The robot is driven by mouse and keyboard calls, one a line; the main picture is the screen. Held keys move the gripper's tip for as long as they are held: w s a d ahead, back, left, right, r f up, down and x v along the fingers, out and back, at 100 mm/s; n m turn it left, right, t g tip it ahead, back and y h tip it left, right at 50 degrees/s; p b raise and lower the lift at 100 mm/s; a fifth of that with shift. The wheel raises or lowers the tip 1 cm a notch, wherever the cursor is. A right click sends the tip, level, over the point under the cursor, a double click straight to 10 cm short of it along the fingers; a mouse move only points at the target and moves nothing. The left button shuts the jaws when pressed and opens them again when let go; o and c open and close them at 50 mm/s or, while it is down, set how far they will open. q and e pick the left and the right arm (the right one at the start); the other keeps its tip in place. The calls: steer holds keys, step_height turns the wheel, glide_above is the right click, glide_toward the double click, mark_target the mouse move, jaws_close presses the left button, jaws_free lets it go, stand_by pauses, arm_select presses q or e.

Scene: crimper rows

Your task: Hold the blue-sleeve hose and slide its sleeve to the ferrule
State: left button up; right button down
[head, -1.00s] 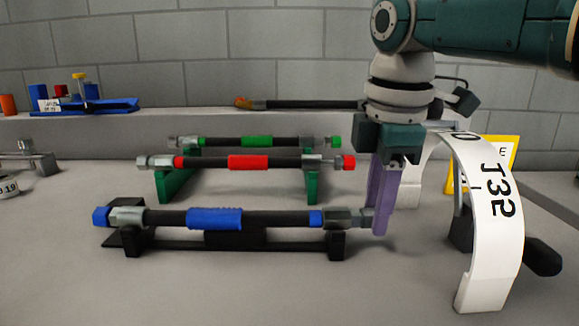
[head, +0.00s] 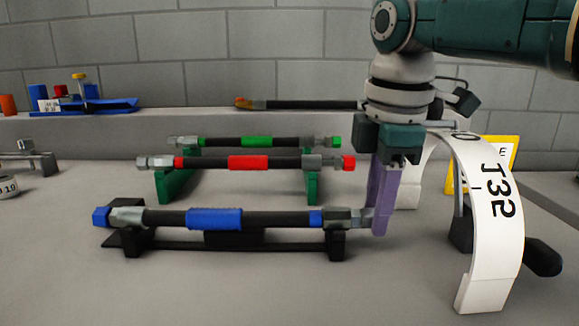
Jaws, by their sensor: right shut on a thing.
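The blue-sleeve hose (head: 275,218) is a dark hose lying level on a black cradle (head: 190,243) at the front. Its ribbed blue sleeve (head: 214,218) sits around the hose left of its middle. A grey metal ferrule (head: 126,217) with a blue end nut is at the left end, with bare dark hose between it and the sleeve. A blue band (head: 316,218) and a dark grey fitting are at the right end. My right gripper (head: 377,220), with purple fingers pointing down, is shut on the metal tip at the hose's right end. My left gripper is not in view.
A red-sleeve hose (head: 290,162) and a green-sleeve hose (head: 290,142) lie on green stands behind. A white curved piece marked J32 (head: 490,215) stands at the right. A ledge (head: 200,128) with tools runs along the back. The front left table is clear.

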steer(key=shift+d+f, duration=0.15)
steer(key=shift+f, duration=0.45)
stand_by(0.9)
steer(key=c, duration=0.9)
jaws_free()
steer(key=o, duration=0.3)
steer(key=shift+s, duration=0.15)
steer(key=shift+o, duration=0.4)
steer(key=shift+r, duration=0.1)
steer(key=shift+o, duration=0.3)
steer(key=o, duration=0.5)
steer(key=shift+a+r, duration=0.1)
steer(key=shift+a, duration=0.1)
steer(key=shift+c, duration=0.2)
